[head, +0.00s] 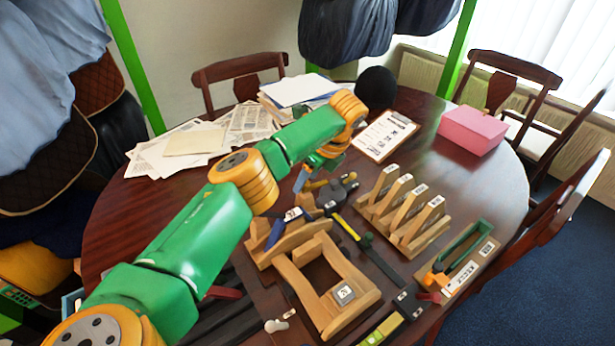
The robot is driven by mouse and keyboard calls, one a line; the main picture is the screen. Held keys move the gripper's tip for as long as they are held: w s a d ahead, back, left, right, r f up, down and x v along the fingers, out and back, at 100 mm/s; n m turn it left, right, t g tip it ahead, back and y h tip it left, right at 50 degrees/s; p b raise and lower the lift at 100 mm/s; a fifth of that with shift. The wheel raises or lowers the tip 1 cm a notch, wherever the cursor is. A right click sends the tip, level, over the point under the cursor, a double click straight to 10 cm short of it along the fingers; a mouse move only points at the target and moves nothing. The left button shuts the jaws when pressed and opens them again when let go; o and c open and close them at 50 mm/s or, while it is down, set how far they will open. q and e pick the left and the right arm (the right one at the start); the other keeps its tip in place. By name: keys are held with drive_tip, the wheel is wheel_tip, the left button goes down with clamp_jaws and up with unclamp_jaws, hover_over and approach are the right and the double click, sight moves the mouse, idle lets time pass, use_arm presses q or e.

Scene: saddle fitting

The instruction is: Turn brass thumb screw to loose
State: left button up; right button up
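My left arm reaches in from the lower left, and its wrist bends down over the table. My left gripper (301,183) is small and partly hidden under the wrist. Its fingers are close to a wooden saddle fixture (290,238) with blue parts. I cannot tell whether they are open or shut. A small yellow, brass-like part (317,185) shows beside the fingers, next to a black clamp-like piece (338,192). I cannot tell whether it is the thumb screw, or whether the gripper touches it. My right gripper is not in view.
A wooden frame (322,313) stands in front, with a slotted wooden rack (403,222) to its right. A green-handled tool on a board (462,265) lies further right. A pink box (472,131), clipboard (385,136) and papers (180,143) lie further back.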

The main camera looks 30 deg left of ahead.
use_arm(q)
drive_tip(key=b+v, duration=0.1)
drive_tip(key=v, duration=0.6)
idle(0.4)
